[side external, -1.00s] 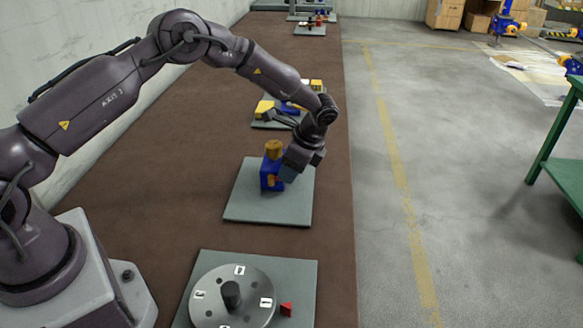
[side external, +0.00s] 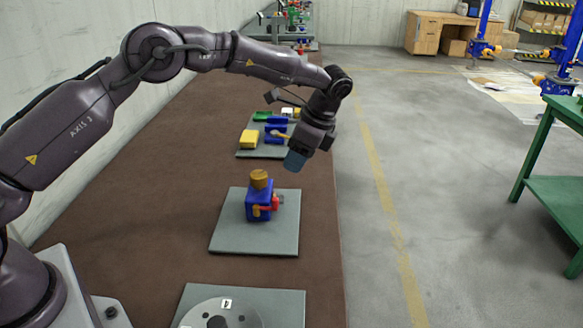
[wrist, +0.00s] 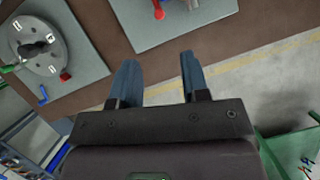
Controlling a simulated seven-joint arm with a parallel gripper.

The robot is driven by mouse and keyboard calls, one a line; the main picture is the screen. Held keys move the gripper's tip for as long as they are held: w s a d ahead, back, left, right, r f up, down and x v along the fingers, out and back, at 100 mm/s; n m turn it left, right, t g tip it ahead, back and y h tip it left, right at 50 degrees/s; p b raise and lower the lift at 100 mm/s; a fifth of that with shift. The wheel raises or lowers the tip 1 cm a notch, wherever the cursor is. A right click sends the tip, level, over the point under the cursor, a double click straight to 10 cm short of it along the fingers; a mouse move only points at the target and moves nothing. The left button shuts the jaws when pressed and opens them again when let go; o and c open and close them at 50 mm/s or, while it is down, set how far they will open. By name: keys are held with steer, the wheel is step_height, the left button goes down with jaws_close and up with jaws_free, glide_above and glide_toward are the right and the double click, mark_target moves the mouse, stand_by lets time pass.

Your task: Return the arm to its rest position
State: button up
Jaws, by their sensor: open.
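My gripper (side external: 296,160) hangs in the air above and to the right of the blue screw jack (side external: 259,205), apart from it. The jack has a round wooden-coloured top and a red part at its side, and it stands on a grey plate (side external: 228,238) on the brown bench. In the wrist view my gripper (wrist: 158,75) shows two blue fingers spread apart with nothing between them. The red part (wrist: 158,10) of the jack shows at the top edge of that view; the rest of the jack is out of that frame.
A grey dial disc (wrist: 38,48) on its plate lies nearer my base. Behind the jack, another plate holds a yellow block (side external: 250,139) and blue parts (side external: 276,128). A green table (side external: 545,185) stands at right. The floor between is clear.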

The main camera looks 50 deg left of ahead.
steer(key=shift+r, duration=0.1)
steer(key=s+r+n+t+h, duration=0.2)
steer(key=s+r+n+t, duration=0.2)
steer(key=s, duration=1.2)
steer(key=s+r+n+t+h, duration=0.1)
steer(key=s+r+n+t, duration=0.2)
steer(key=s+r+n, duration=0.4)
steer(key=s+r, duration=0.5)
steer(key=s, duration=0.3)
steer(key=shift+s+a+n+t+h, duration=0.2)
steer(key=shift+s+n+t+h, duration=0.15)
steer(key=shift+n+t+h, duration=0.05)
